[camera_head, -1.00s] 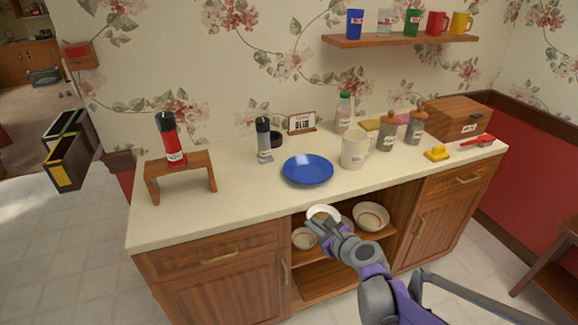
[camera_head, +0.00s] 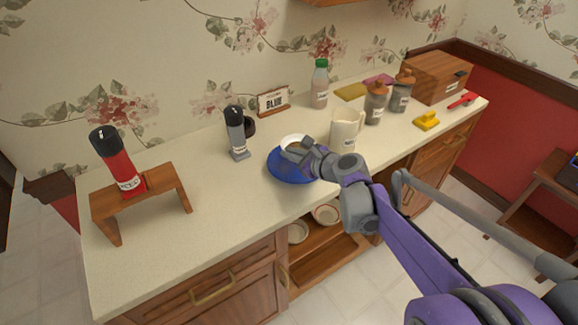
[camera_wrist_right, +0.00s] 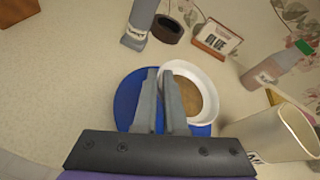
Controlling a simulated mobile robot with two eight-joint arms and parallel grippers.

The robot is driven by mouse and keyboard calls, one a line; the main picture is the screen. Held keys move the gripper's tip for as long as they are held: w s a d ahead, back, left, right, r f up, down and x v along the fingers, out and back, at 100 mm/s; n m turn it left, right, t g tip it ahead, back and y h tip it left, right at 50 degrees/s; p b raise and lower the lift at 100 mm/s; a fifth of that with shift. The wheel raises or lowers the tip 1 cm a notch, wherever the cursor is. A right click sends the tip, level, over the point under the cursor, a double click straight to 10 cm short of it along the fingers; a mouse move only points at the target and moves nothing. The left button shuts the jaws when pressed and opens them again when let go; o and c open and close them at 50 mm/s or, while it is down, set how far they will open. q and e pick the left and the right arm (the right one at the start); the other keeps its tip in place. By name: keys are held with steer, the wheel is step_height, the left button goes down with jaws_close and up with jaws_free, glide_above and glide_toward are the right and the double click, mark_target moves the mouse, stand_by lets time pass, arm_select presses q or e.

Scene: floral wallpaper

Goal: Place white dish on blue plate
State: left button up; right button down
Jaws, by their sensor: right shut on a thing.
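The blue plate (camera_head: 284,172) lies on the countertop, partly covered by my right gripper. My right gripper (camera_head: 297,152) is shut on the rim of the white dish (camera_head: 291,140) and holds it over the plate. In the right wrist view the gripper (camera_wrist_right: 163,78) pinches the near left rim of the white dish (camera_wrist_right: 209,84), which has a tan middle. The blue plate (camera_wrist_right: 124,100) shows below and left of it. I cannot tell whether the dish touches the plate. My left gripper is not in view.
A cream pitcher (camera_head: 346,130) stands close to the right of the plate. A grey and black bottle (camera_head: 237,135) and a "BLUE" sign (camera_head: 273,102) stand behind it. A wooden stand (camera_head: 162,185) with a red bottle is at the left. Other bowls (camera_head: 326,214) sit in the open cabinet below.

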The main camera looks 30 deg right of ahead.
mark_target(290, 177)
steer(key=shift+f, duration=0.85)
steer(key=shift+f+b, duration=0.45)
steer(key=shift+f, duration=1.85)
steer(key=c, duration=1.3)
jaws_free()
steer(key=shift+o, duration=0.2)
steer(key=shift+r, duration=0.1)
